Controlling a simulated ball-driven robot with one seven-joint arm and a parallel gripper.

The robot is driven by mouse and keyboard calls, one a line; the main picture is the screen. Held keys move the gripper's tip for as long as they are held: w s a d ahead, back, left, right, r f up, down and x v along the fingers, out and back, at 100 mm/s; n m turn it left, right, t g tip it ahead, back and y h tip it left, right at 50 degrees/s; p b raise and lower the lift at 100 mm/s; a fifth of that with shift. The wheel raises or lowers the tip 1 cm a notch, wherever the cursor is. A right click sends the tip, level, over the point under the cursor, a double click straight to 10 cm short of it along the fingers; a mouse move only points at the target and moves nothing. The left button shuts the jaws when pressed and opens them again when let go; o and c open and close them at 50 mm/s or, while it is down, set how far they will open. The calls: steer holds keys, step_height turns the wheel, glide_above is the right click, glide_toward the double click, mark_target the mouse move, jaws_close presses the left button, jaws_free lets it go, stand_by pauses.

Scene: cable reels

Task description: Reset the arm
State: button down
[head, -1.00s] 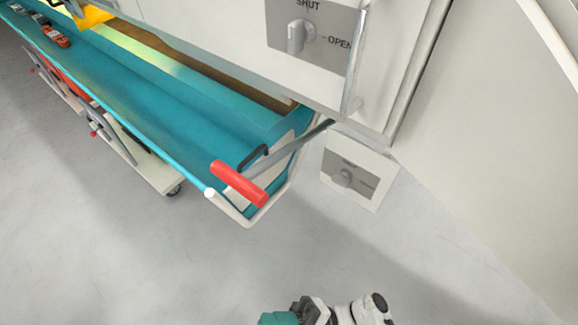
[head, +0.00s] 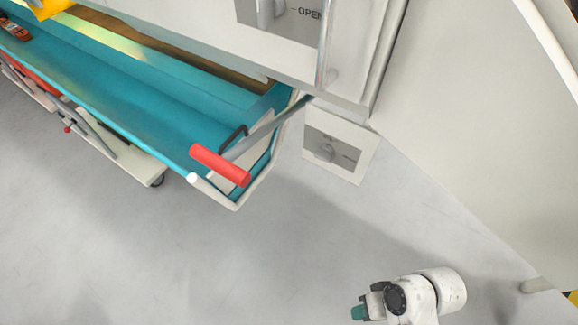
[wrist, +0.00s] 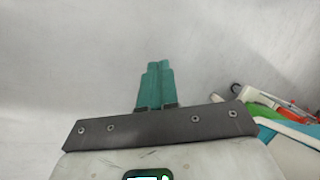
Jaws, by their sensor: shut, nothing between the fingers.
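My gripper (head: 358,312) is at the bottom of the head view, low and right of centre, with its teal fingers pointing left. In the wrist view the teal fingers (wrist: 155,85) are together with nothing between them. Plain grey floor or a plain surface lies behind them. My white arm link (head: 440,290) shows beside the gripper in the head view. The gripper is apart from the trough and the cabinet.
A teal trough (head: 100,105) with a red-handled lever (head: 220,166) stands at upper left. A white machine cabinet (head: 350,60) with a rotary switch (head: 270,12) is above. A lower switch plate (head: 338,145) hangs below it. The grey floor (head: 200,270) is clear.

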steer(key=d+r+t+h, duration=0.1)
steer(key=d+r+h, duration=0.45)
steer(key=d, duration=0.45)
step_height(320, 180, up, 16)
steer(key=p, duration=1.6)
steer(key=shift+s+r, duration=0.15)
steer(key=shift+s, duration=0.25)
